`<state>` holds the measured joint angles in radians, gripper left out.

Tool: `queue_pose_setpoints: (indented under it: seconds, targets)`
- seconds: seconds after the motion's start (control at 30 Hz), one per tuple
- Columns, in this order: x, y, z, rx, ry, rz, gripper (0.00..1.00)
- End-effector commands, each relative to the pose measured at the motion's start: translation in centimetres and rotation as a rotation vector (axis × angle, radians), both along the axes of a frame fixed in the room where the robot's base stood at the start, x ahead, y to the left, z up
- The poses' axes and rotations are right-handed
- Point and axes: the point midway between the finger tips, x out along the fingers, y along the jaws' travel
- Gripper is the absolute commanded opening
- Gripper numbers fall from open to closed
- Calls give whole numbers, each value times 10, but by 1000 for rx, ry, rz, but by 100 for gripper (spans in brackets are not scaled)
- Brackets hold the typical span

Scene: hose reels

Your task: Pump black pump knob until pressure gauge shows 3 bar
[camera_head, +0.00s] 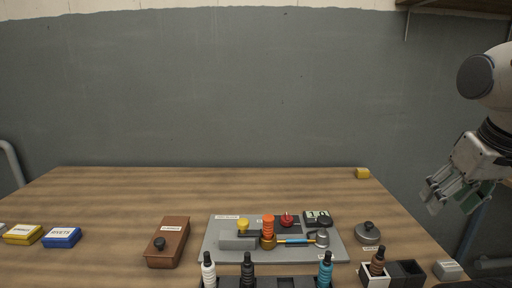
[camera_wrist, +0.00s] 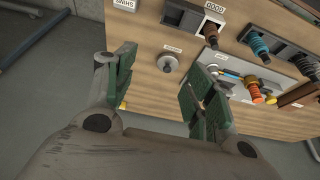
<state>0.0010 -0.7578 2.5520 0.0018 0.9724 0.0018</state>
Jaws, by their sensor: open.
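A grey panel (camera_head: 212,246) lies on the table and carries several knobs and fittings. At its back right is a small light-faced display (camera_head: 316,213) with a dark knob (camera_head: 324,220) beside it; the reading is too small to make out. The panel also bears a yellow knob (camera_head: 243,224), an orange ribbed piece (camera_head: 268,226) and a red knob (camera_head: 287,219). I cannot tell for sure which dark knob is the pump. My gripper (camera_head: 462,197) is raised at the right of the table, open and empty. Its green-padded fingers also show in the wrist view (camera_wrist: 160,72).
A round grey lid-like piece with a knob (camera_head: 367,233) stands right of the panel. A brown box with a black knob (camera_head: 174,231) stands left. Bottles (camera_head: 325,270) in dark holders line the front edge. Yellow (camera_head: 22,234) and blue (camera_head: 61,237) boxes lie far left. The back of the table is mostly clear.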

Motion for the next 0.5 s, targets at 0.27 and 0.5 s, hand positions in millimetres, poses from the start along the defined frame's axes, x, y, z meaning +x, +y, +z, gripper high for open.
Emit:
queue_pose_setpoints:
  seconds: [0.27, 0.5]
  targets:
    - [0, 0, 0, 0, 0, 0, 0]
    - [0, 0, 0, 0, 0, 0, 0]
